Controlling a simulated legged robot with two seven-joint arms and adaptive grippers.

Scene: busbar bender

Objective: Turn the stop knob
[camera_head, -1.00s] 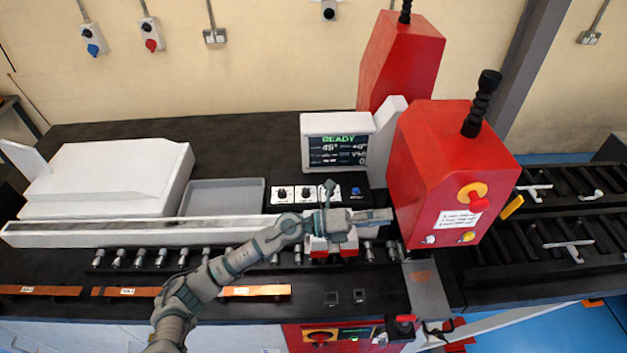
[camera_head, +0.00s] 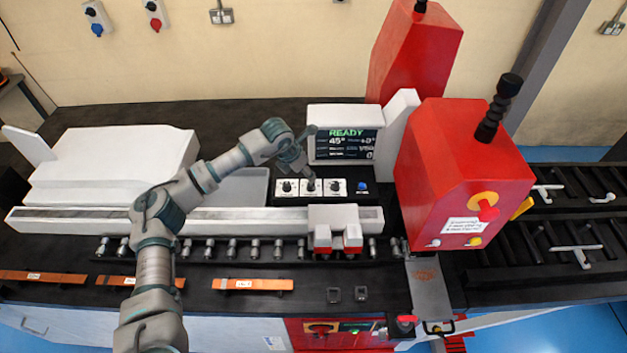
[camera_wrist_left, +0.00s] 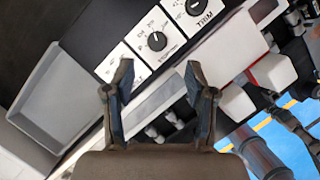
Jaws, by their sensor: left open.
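The control panel has a row of three white plates with black knobs. The middle knob (camera_head: 311,186) also shows in the left wrist view (camera_wrist_left: 157,41), just beyond and between my fingertips; its label is too small to read surely. The knob marked TRIM (camera_wrist_left: 196,7) is to its right; in the head view it is the right knob (camera_head: 335,187). The left knob (camera_head: 287,187) sits on the other side. My left gripper (camera_wrist_left: 158,68) is open and empty, apart from the middle knob. In the head view it (camera_head: 308,172) hangs over the middle plate. My right gripper is not in view.
The display (camera_head: 345,145) reading READY stands close behind the panel. A blue button (camera_head: 362,186) is right of the knobs. A grey tray (camera_head: 243,187) lies left. The white rail (camera_head: 240,219) with red-and-white blocks (camera_head: 338,230) runs in front. The red machine head (camera_head: 465,165) rises at right.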

